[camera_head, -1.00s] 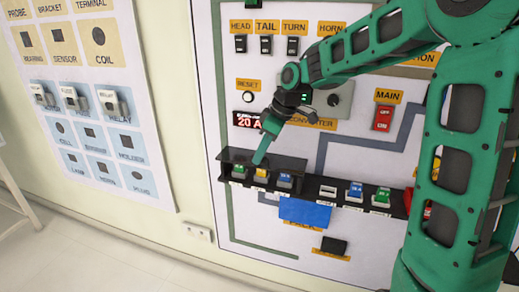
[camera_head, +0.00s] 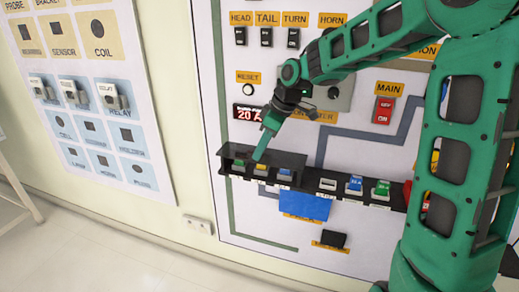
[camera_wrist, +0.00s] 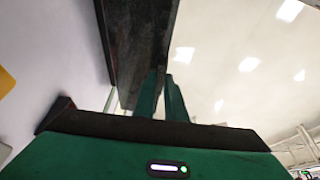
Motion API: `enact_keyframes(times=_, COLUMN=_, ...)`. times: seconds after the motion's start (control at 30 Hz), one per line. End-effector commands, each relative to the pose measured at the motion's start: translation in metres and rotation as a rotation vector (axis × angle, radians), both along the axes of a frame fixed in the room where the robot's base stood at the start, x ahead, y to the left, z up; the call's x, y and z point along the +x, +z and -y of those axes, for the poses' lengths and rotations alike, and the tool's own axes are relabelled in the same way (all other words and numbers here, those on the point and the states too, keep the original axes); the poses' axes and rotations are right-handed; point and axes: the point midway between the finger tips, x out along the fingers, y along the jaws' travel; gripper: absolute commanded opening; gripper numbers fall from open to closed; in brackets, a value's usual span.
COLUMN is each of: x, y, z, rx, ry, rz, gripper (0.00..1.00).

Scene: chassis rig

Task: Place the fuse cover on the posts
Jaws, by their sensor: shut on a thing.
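The fuse cover (camera_head: 290,160) is a long black piece over the left part of the fuse row on the wall panel. My gripper (camera_head: 258,157) reaches down to it from above right and is shut on it. In the wrist view the dark cover (camera_wrist: 145,40) stands between my green fingers (camera_wrist: 161,95). Under the cover in the head view are a green fuse (camera_head: 238,165), a yellow fuse (camera_head: 262,168) and a blue fuse (camera_head: 284,175), partly hidden. I cannot make out the posts, nor whether the cover touches them.
The black fuse rail (camera_head: 398,197) runs on to the right with white, blue and green fuses. A blue block (camera_head: 304,206) sits below it, and a black block (camera_head: 333,240) lower. A red MAIN switch (camera_head: 383,110) is above right. A part chart (camera_head: 80,100) hangs at left.

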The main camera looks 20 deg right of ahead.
Motion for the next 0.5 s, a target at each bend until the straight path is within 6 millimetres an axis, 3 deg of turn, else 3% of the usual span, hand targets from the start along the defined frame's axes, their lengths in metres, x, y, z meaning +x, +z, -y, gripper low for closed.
enact_keyframes(times=0.1, x=0.0002, y=-0.0019, z=-0.0001, rx=0.0, ry=0.0, rz=0.0, gripper=0.0)
enact_keyframes(times=0.13, x=0.0003, y=-0.0018, z=0.0, rx=0.001, ry=0.0, rz=0.001, gripper=0.15)
enact_keyframes(times=0.2, x=0.0003, y=-0.0017, z=0.0001, rx=0.0, ry=0.0, rz=0.001, gripper=0.32)
enact_keyframes(times=0.5, x=0.0, y=-0.0016, z=0.0015, rx=0.0, ry=-0.003, rz=0.0, gripper=0.32)
